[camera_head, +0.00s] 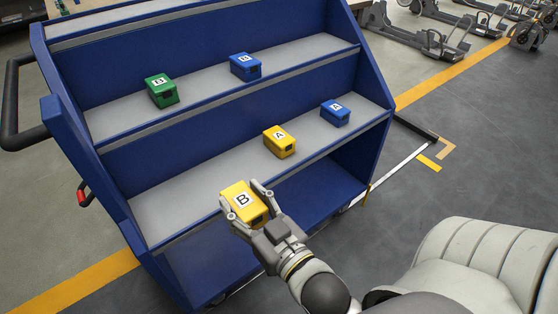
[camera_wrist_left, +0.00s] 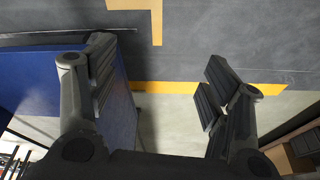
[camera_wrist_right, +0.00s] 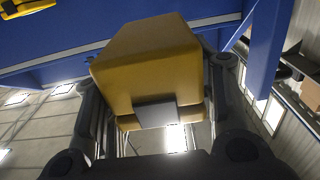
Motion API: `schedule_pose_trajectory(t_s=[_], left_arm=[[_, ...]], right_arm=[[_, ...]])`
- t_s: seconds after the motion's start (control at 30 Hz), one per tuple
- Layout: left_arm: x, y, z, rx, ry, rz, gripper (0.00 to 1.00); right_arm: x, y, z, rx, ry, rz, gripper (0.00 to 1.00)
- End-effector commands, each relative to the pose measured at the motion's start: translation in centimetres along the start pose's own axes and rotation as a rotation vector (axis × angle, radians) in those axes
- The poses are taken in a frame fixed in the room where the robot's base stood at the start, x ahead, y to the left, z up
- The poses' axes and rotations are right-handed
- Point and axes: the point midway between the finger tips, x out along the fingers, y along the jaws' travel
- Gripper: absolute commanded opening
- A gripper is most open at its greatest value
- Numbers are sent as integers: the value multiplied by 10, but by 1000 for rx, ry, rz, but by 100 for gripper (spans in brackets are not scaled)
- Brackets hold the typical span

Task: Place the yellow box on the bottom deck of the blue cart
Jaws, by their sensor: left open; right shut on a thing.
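A yellow box marked B (camera_head: 242,203) is held in my right gripper (camera_head: 248,206), in front of the blue cart (camera_head: 190,245) near its middle deck's front edge. The right wrist view shows the same yellow box (camera_wrist_right: 150,70) between the fingers. Another yellow box, marked A (camera_head: 279,141), sits on the middle deck. The bottom deck (camera_head: 300,195) is partly hidden by my right arm; its visible part is bare. My left gripper (camera_wrist_left: 155,85) shows only in its wrist view, open and empty, with a blue panel at its left.
A green box (camera_head: 161,91) and a blue box marked B (camera_head: 245,67) sit on the upper deck. A blue box marked A (camera_head: 335,113) sits on the middle deck at right. A black handle (camera_head: 12,105) juts from the cart's left side.

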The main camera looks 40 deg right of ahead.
Motion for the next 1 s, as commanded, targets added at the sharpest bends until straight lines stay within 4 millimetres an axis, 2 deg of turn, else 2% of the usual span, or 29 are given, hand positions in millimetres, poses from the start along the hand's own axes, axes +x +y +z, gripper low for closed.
schedule_pose_trajectory(t_s=[0.03, 0.13, 0.3, 0.47, 0.67, 1.0], left_arm=[[-2, 0, 2, 0, 9, -1, 72], [-13, -1, 3, -1, 14, -2, 72], [-24, -1, 4, -2, 18, -3, 72], [-25, -1, 4, -2, 18, -3, 72], [-23, -1, 4, -2, 18, -3, 72], [-18, -1, 5, -2, 19, -3, 72]], right_arm=[[-2, 0, 10, 1, 6, -1, 5], [-3, -1, 16, 1, 7, -2, 5], [-4, -1, 19, 1, 7, -2, 5], [3, -1, 18, 1, 9, -3, 5], [33, -1, 18, 0, 11, -3, 5], [95, -2, 18, 0, 11, -3, 5]])
